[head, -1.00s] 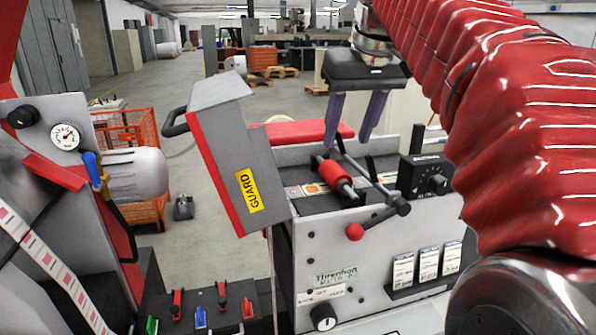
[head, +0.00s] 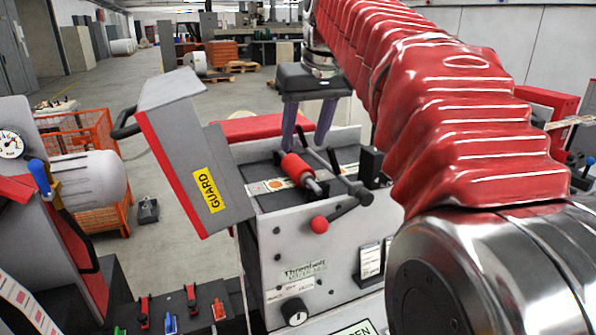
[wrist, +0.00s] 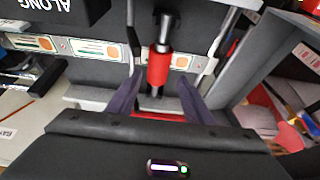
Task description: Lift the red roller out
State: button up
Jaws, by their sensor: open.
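The red roller (head: 297,170) lies on a dark shaft on top of the grey machine, above the printed label strip (head: 262,187). In the wrist view the red roller (wrist: 158,68) shows between and beyond the two fingers. My gripper (head: 304,142) is open above the machine, its two purple fingers pointing down just behind the roller in the head view. In the wrist view my gripper (wrist: 156,90) has a finger on each side of the roller's line. I cannot tell whether the fingers touch anything. A lever with a red knob (head: 319,224) stands at the machine's front.
The grey guard (head: 185,150) with a yellow label stands tilted open left of the roller. A black block (head: 371,165) stands to the right. An orange crate (head: 85,165) and a white roll (head: 90,180) are further left. Open floor lies behind.

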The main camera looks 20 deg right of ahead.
aim_at(299, 162)
jog(key=shift+x, duration=1.75)
jog(key=shift+f, duration=0.1)
jog(key=shift+x, duration=2.5)
jog(key=shift+w+d, duration=0.1)
jog(key=shift+d, duration=0.05)
jog(key=shift+c, duration=0.5)
jog(key=c, duration=0.9)
jog(key=shift+c, duration=0.5)
jog(key=shift+r, duration=0.25)
